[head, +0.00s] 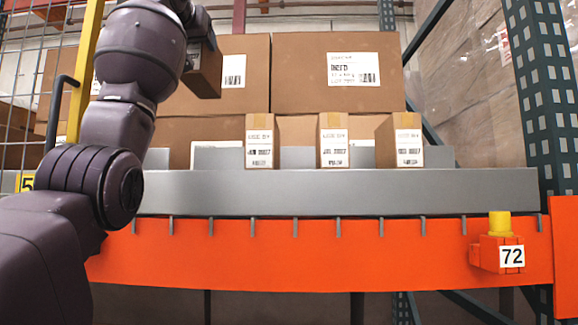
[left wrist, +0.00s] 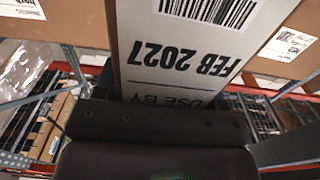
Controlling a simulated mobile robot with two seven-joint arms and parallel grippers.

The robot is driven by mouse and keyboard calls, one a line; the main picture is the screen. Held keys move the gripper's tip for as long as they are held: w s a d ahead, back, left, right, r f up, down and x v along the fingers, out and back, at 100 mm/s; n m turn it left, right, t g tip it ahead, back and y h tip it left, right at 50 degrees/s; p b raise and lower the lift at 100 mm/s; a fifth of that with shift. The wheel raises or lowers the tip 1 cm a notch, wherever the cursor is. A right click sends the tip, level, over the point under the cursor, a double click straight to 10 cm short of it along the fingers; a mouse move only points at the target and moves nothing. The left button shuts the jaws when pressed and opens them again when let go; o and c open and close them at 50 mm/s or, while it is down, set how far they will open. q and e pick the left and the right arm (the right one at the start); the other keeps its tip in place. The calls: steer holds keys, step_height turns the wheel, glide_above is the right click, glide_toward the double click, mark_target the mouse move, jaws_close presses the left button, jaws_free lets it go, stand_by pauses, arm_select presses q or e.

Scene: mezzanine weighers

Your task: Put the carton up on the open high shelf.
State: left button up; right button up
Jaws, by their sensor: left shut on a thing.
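My left gripper (head: 196,50) is raised at the upper left of the head view, shut on a small brown carton (head: 207,72). In the left wrist view the held carton (left wrist: 195,50) fills the top middle, with a white label reading "FEB 2027" upside down; the gripper (left wrist: 155,120) lies against its near end. The carton is in the air, higher in the picture than the grey shelf (head: 340,190) with its orange front beam. Whether it is above the shelf or in front of it I cannot tell. My right gripper is out of view.
Three small cartons, left (head: 259,140), middle (head: 333,140) and right (head: 400,140), stand spaced along the shelf. Large boxes (head: 300,75) are stacked behind them. A blue-grey rack post (head: 550,100) stands at right. A yellow post (head: 84,70) and wire mesh are at left.

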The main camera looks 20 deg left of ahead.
arm_select(q)
steer(key=shift+s+d+f, duration=0.1)
steer(key=shift+s, duration=0.2)
steer(key=shift+w+f+b, duration=0.15)
steer(key=shift+f+b, duration=0.5)
steer(key=shift+f, duration=9.25)
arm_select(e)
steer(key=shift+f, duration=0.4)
arm_select(q)
steer(key=shift+f, duration=0.1)
steer(key=o, duration=1.2)
